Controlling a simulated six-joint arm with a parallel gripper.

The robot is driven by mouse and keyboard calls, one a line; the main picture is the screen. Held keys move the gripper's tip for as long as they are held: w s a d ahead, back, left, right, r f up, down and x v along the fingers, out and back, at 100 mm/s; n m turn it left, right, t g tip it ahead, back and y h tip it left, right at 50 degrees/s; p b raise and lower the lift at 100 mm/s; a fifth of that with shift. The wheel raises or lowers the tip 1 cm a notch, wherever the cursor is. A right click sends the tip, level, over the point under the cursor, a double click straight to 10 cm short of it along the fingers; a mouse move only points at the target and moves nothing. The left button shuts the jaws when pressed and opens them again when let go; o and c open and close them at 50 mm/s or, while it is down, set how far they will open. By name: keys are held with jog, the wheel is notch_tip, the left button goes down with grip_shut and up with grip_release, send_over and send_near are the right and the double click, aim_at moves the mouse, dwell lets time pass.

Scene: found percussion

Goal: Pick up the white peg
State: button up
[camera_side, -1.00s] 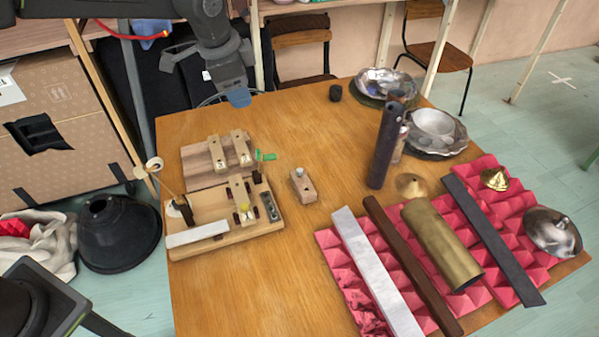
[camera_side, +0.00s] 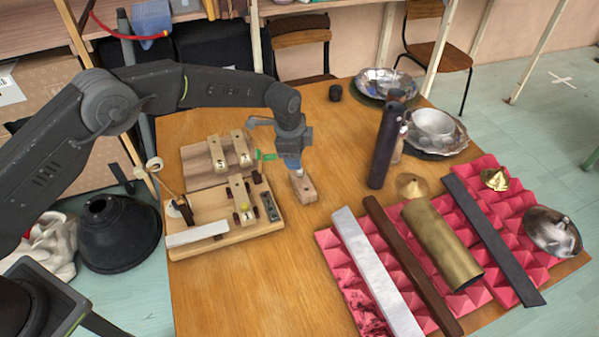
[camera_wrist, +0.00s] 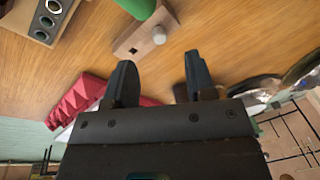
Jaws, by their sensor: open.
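The white peg (camera_wrist: 159,35) stands on a small wooden block (camera_wrist: 140,38), beside a small dark hole in the block. In the side view, the block (camera_side: 304,189) lies in the middle of the table and my gripper (camera_side: 294,168) is over its far end, hiding the peg. In the wrist view, my gripper (camera_wrist: 158,68) is open and empty, its two dark fingers apart. The peg appears beyond the fingertips, roughly in line with the gap. I cannot tell how high the fingertips are above it.
A wooden tray (camera_side: 240,226) with several parts stands left of the block. A dark upright cylinder (camera_side: 384,150) stands to the right. Bars and a brass tube (camera_side: 440,242) lie on red foam (camera_side: 340,272) at the right front. Bare table lies in front.

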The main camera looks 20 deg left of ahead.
aim_at(300, 175)
jog(key=shift+w+d+f, duration=0.1)
jog(key=shift+w+f, duration=0.05)
jog(key=shift+f, duration=0.85)
jog(key=shift+w+d+f, duration=0.1)
jog(key=shift+w+f, duration=0.1)
jog(key=shift+f, duration=0.85)
jog(key=shift+w+d+f, duration=0.1)
jog(key=shift+w+f, duration=0.05)
jog(key=shift+f, duration=0.85)
grip_shut()
